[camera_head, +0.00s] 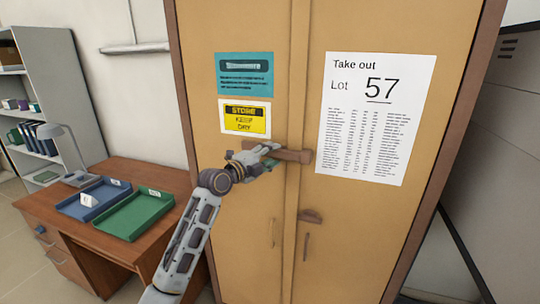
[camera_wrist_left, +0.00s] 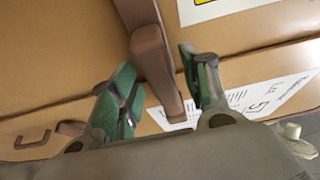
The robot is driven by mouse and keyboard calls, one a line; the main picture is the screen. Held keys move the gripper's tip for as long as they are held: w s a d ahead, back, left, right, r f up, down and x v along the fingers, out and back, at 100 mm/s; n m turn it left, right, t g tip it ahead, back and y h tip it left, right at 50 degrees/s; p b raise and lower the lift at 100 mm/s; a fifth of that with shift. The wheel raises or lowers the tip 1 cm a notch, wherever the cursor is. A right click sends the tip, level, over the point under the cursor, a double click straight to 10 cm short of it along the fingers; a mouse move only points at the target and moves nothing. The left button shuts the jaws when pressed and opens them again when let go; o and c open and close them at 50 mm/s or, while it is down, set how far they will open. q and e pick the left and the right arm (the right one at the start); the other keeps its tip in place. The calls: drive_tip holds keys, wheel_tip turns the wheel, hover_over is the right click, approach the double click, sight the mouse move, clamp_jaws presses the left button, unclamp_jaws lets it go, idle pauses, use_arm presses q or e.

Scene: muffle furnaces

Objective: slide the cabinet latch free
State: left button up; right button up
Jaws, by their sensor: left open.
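The cabinet (camera_head: 350,240) is tan with two tall doors. The latch (camera_head: 292,155) is a brown bar lying across the seam between the doors at mid height. My left gripper (camera_head: 268,155) is at the left end of the latch, in front of the left door. In the left wrist view, the latch (camera_wrist_left: 158,75) runs between the two green-padded fingers of my left gripper (camera_wrist_left: 156,62). The fingers are open, with visible gaps beside the bar. My right gripper is not in view.
A brown catch (camera_head: 311,215) and thin door handles (camera_head: 306,247) sit lower on the cabinet. A paper sheet (camera_head: 375,115) and a yellow sign (camera_head: 245,118) are on the doors. A wooden desk (camera_head: 95,240) with a green tray (camera_head: 136,214) and blue tray (camera_head: 70,205) stands left.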

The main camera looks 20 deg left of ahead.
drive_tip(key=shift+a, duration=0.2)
use_arm(q)
drive_tip(key=c, duration=0.5)
clamp_jaws()
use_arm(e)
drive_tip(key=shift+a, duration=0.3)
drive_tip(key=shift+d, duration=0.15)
